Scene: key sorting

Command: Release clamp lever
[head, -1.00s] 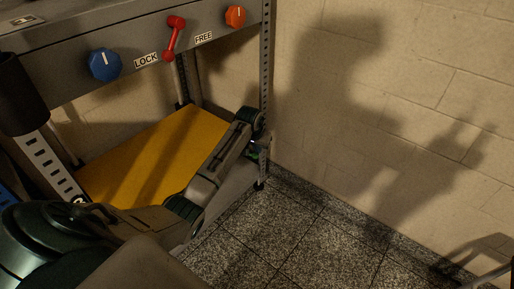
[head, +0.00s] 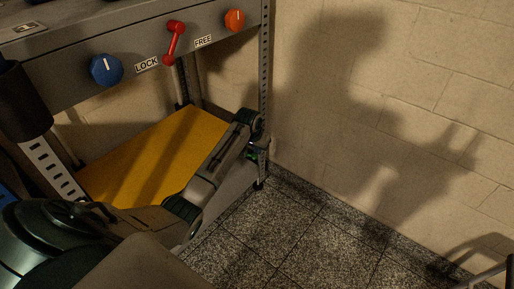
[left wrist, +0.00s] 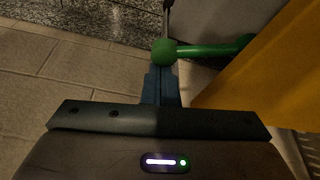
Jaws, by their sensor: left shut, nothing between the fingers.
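A red lever (head: 173,43) with round ends sits on the grey panel of the rack. Its lower end lies between the LOCK label (head: 146,64) and the FREE label (head: 203,41), closer to LOCK. My left gripper (head: 257,152) is low by the rack's right post, small and mostly hidden by my arm. In the left wrist view, my left gripper's blue fingers (left wrist: 161,85) are shut and empty. A green ball (left wrist: 164,51) on a green rod (left wrist: 210,49) is just beyond the fingertips; I cannot tell whether they touch. My right gripper is out of view.
A blue knob (head: 106,70) and an orange knob (head: 236,20) flank the red lever. A yellow board (head: 135,160) lies low in the rack, and its edge is close to the left gripper. A block wall (head: 420,60) stands at the right.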

